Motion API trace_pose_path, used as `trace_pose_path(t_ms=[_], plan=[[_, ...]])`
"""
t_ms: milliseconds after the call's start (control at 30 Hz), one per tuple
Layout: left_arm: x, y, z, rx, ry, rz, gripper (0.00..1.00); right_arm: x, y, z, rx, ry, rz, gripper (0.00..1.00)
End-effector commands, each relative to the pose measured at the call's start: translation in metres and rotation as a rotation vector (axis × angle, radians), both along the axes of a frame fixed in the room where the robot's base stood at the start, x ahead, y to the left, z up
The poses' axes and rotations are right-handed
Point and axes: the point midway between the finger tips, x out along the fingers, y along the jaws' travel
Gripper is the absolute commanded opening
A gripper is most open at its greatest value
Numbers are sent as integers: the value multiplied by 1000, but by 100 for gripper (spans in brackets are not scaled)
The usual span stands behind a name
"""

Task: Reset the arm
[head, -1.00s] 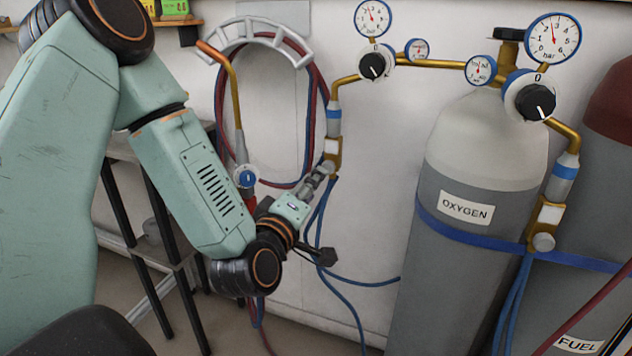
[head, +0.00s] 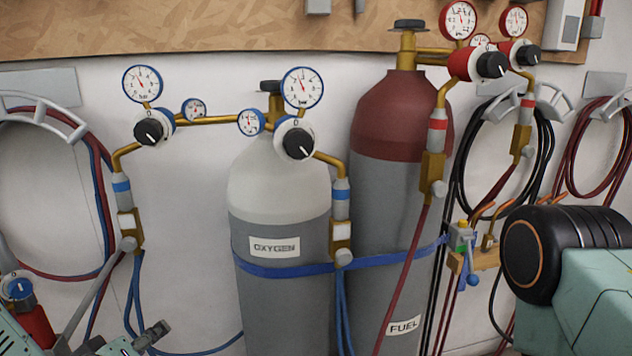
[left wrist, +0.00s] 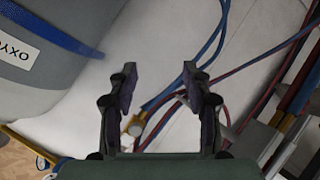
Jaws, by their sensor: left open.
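My left gripper (head: 136,300) is at the lower left of the head view, partly cut off by the bottom edge. It lies in front of the blue hoses below the left oxygen regulator (head: 150,132). In the left wrist view its two dark fingers (left wrist: 160,76) stand apart with nothing between them. Blue and red hoses (left wrist: 205,75) and a brass fitting (left wrist: 134,125) show beyond the fingers. I cannot tell how far they are from the fingertips. Part of my other arm shows at the right edge of the head view; its gripper is out of view.
The grey oxygen cylinder (head: 280,210) and the dark red fuel cylinder (head: 402,120) stand against the wall, held by a blue strap (head: 285,271). Coiled hoses hang on racks at both sides. A red torch part (head: 36,328) is at the lower left.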

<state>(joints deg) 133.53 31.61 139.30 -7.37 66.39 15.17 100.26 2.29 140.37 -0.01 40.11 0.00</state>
Motion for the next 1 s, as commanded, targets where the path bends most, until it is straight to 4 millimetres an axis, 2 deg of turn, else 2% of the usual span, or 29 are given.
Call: trace_pose_path(t_ms=[33, 167, 200, 267, 400, 500, 600, 700, 1000], plan=[[-16, -11, -25, 51, 110, -66, 50, 0, 0, 3, 0, 0, 0, 40], [-69, -33, -85, 159, 382, -237, 50, 0, 0, 9, 0, 0, 0, 40], [-89, -39, -102, 187, 465, -289, 50, 0, 0, 10, 0, 0, 0, 40], [-122, -46, -124, 226, 585, -368, 50, 0, 0, 13, 0, 0, 0, 40], [-201, -57, -164, 287, 837, -528, 50, 0, 0, 20, 0, 0, 0, 40], [-245, -61, -180, 314, 951, -600, 50, 0, 0, 24, 0, 0, 0, 40], [-272, -63, -188, 328, 1008, -646, 50, 0, 0, 26, 0, 0, 0, 40], [-286, -64, -192, 329, 1038, -664, 50, 0, 0, 27, 0, 0, 0, 40], [-289, -64, -194, 326, 1043, -663, 50, 0, 0, 27, 0, 0, 0, 40]])
